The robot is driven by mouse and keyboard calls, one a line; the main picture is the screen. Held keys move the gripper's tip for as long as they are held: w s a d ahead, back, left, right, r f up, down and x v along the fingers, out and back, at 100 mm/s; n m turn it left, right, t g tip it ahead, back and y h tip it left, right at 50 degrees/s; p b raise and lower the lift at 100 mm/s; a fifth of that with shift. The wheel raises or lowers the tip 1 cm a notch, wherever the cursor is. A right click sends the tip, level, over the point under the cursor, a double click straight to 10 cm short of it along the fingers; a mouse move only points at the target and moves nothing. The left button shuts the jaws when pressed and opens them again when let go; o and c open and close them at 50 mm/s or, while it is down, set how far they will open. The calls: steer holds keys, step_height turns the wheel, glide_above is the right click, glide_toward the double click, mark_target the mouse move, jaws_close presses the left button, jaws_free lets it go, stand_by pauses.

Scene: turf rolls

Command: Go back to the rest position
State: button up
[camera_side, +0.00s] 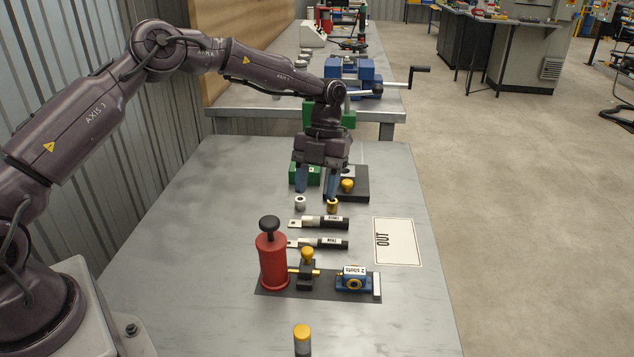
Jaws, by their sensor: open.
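My gripper (316,192) points down over the far half of the grey workbench (185,270). Its two blue fingers are apart, with nothing seen between them. A silver ring-shaped part (300,203) and a brass ring-shaped part (332,206) stand just below and in front of the fingertips. The right fingertip overlaps the top of the brass part in this view; I cannot tell whether they touch. The gripper partly hides a green block (298,175) and a dark plate (361,190) with a yellow knob (347,185) behind it.
Two black-handled tools (330,222) lie in front of the rings. Nearer are a red cylinder with a black knob (272,260), a blue block (353,282) and a yellow-capped post (302,338). A white OUT card (397,242) lies right. A blue vise (352,75) stands behind.

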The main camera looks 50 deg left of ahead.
steer(key=shift+r, duration=0.25)
steer(key=s+r+n+t, duration=0.3)
steer(key=s+r+n, duration=0.3)
steer(key=s+n, duration=0.3)
steer(key=s+r+n+t+y, duration=0.1)
steer(key=s+r+n+t, duration=0.2)
steer(key=s+r+n, duration=0.4)
steer(key=s+d+r+n+t+y, duration=0.1)
steer(key=s+r+n+t, duration=0.2)
steer(key=s+n, duration=0.9)
steer(key=shift+r+n+t, duration=0.3)
steer(key=shift+r+n, duration=0.7)
steer(key=shift+r, duration=0.65)
